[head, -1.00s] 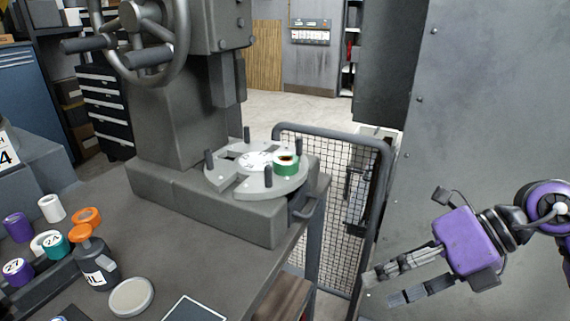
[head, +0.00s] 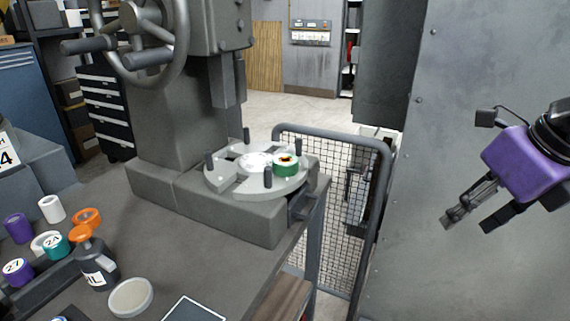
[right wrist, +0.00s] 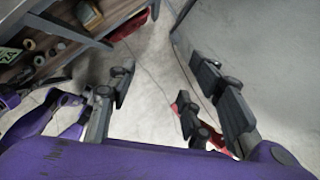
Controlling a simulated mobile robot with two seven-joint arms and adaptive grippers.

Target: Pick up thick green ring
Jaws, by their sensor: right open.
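The thick green ring (head: 286,164) sits on the right part of the round grey plate (head: 228,187) on the press base. Its side is green and its top shows a pale rim around a dark and reddish middle. My right gripper (head: 468,222) is at the right of the head view, in front of the grey wall panel, well apart from the ring. It is open and empty. In the right wrist view its fingers (right wrist: 165,105) are spread over the floor, and the ring does not show.
A mesh guard (head: 345,190) stands right of the bench. Several coloured rolls, an oil bottle (head: 95,262) and a round lid (head: 131,297) are at the bench's left.

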